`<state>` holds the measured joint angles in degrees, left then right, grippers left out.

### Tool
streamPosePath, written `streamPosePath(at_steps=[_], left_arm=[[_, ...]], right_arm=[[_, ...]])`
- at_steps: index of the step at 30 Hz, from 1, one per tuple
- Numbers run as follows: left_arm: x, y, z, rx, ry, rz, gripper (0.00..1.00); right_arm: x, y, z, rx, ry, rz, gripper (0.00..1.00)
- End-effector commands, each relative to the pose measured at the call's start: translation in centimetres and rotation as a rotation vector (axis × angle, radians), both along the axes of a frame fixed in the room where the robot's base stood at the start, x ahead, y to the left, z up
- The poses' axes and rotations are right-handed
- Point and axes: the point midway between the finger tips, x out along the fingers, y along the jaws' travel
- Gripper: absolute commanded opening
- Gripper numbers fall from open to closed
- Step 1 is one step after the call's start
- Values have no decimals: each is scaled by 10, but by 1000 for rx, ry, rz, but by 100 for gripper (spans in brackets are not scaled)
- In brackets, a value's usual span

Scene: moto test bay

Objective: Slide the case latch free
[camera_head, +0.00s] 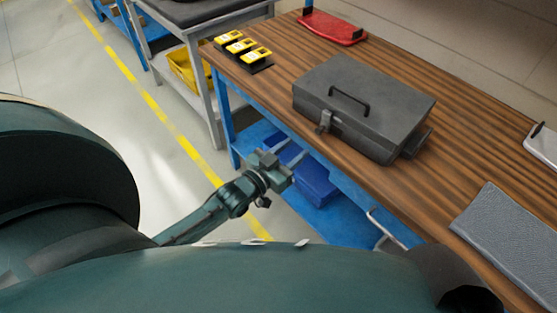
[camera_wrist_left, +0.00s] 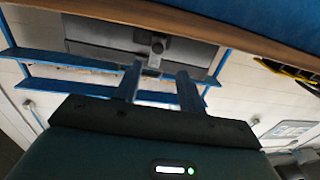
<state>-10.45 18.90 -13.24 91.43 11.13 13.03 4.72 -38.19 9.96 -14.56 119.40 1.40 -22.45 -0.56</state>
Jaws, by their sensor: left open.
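The dark grey case (camera_head: 355,105) stands closed on the wooden bench, with a black handle on its lid. Its metal latch (camera_head: 324,121) is on the front face, toward the left. My left gripper (camera_head: 294,151) is open and empty, in front of the bench edge and short of the latch. In the left wrist view, which looks upside down, the case (camera_wrist_left: 95,35) and its latch (camera_wrist_left: 152,63) lie beyond the two parted fingers (camera_wrist_left: 160,69). The latch lines up with the gap between them, apart from both. My right gripper is not in view.
The wooden bench (camera_head: 440,118) has a blue frame, with a blue bin (camera_head: 315,184) on its lower shelf. Yellow devices (camera_head: 243,47), a red item (camera_head: 332,27) and a grey mat (camera_head: 510,240) lie on top. Bare bench top surrounds the case.

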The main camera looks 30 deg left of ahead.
Motion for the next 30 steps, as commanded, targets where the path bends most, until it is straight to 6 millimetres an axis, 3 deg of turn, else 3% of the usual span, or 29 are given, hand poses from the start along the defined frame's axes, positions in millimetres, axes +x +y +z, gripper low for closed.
streamPosePath(at_steps=[3, 9, 27, 30], left_arm=[[-25, 7, -1, 1, 2, 0, 40], [-47, 13, 0, 0, 0, 1, 40], [-52, 14, 0, 0, -1, 1, 40], [-58, 7, -3, 3, 31, -2, 40]], right_arm=[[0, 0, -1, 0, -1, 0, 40], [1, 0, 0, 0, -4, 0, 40], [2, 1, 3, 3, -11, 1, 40], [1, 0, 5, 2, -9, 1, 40]])
